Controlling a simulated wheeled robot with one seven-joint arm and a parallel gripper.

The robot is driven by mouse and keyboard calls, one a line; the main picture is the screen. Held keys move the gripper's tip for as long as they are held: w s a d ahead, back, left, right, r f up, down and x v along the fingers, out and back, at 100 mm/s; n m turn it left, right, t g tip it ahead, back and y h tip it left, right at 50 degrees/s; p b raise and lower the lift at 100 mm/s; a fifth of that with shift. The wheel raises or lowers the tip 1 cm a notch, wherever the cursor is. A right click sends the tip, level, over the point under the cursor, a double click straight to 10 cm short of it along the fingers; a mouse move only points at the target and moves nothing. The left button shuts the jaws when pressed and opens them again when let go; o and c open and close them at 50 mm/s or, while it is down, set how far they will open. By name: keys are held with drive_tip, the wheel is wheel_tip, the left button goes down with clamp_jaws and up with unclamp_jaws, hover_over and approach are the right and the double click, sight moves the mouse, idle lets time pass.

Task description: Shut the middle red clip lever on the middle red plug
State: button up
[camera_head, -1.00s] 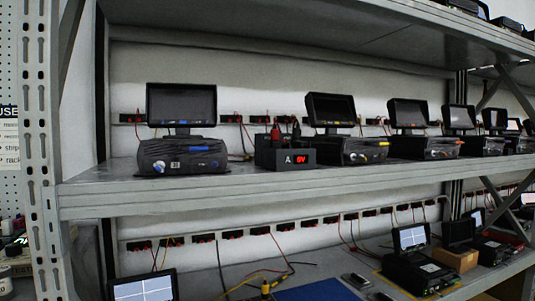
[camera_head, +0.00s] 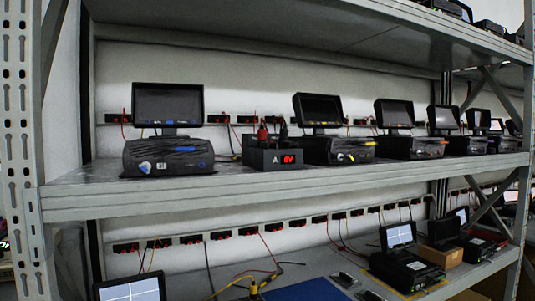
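A small black box marked A (camera_head: 276,159) stands on the upper shelf, left of centre, with a lit red readout on its front. A red plug (camera_head: 262,134) stands up from its top, beside a black plug (camera_head: 283,132). Small black wall sockets with red parts run in a row behind the upper shelf (camera_head: 217,119) and another row runs above the lower shelf (camera_head: 221,235). The red clip levers are too small to make out, and I cannot tell which plug is the middle one. My gripper is not in view.
Black units with screens stand along the upper shelf (camera_head: 168,158) on both sides of the box. The lower shelf holds more units (camera_head: 405,268), loose cables and a blue mat (camera_head: 305,291). A perforated metal upright (camera_head: 22,150) stands at the left.

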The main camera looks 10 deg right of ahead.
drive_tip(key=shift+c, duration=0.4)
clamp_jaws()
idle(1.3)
